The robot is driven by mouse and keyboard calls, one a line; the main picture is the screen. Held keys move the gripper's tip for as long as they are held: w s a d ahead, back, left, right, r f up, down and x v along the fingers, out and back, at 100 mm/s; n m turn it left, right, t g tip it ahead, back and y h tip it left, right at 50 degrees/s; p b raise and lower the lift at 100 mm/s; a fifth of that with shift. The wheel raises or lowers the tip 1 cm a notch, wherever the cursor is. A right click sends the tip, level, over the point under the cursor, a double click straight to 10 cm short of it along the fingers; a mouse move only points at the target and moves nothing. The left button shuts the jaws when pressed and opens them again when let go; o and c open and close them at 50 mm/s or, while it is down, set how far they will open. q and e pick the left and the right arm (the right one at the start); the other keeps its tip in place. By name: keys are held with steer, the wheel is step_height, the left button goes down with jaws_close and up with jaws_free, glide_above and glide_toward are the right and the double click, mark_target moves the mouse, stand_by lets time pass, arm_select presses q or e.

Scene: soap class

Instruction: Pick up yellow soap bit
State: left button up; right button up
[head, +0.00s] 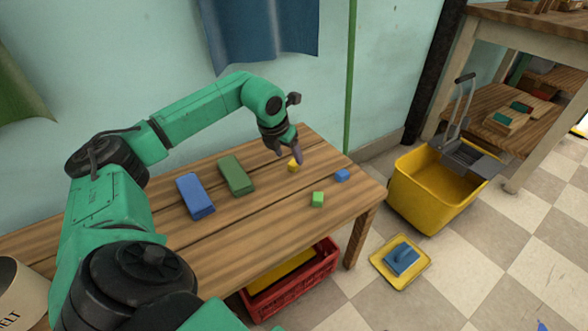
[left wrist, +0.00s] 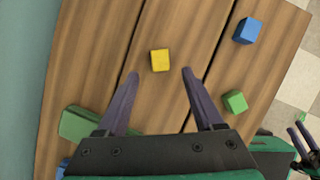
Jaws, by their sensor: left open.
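The yellow soap bit (head: 293,165) is a small cube on the wooden table (head: 259,226), towards its far end. In the left wrist view the yellow soap bit (left wrist: 160,60) lies just beyond and between the fingertips. My left gripper (head: 288,151) is open and empty, its fingers pointing down close to the bit in the head view. The two dark fingers also show in the left wrist view (left wrist: 160,72), spread apart, with no contact on the bit visible. My right gripper (left wrist: 302,136) shows partly at the right edge of the left wrist view.
A green bit (head: 317,199) and a blue bit (head: 341,175) lie nearby on the table. A long green block (head: 236,175) and a long blue block (head: 195,196) lie to the left. A yellow mop bucket (head: 430,199) stands right of the table.

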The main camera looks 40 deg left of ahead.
arm_select(q)
steer(key=b+x, duration=0.1)
steer(key=x, duration=0.3)
steer(key=shift+s+d, duration=0.15)
steer(key=shift+f, duration=0.25)
steer(key=shift+r, duration=0.15)
steer(key=shift+c, duration=0.3)
arm_select(e)
step_height(320, 180, down, 2)
steer(key=shift+f+t, duration=0.15)
steer(key=shift+t, duration=0.15)
arm_select(q)
jaws_close()
steer(key=shift+r, duration=0.15)
step_height(320, 180, up, 13)
steer(key=p, duration=0.6)
step_height(320, 180, up, 7)
steer(key=p, duration=0.2)
glide_above(292, 164)
steer(key=shift+s, duration=0.25)
arm_select(e)
steer(key=d+r+n+g+h, duration=0.1)
steer(key=d+r+g, duration=0.3)
steer(key=r, duration=0.4)
steer(key=shift+d+r+g+h, duration=0.15)
steer(key=shift+r+g+h, duration=0.05)
steer(key=shift+g+h, duration=0.25)
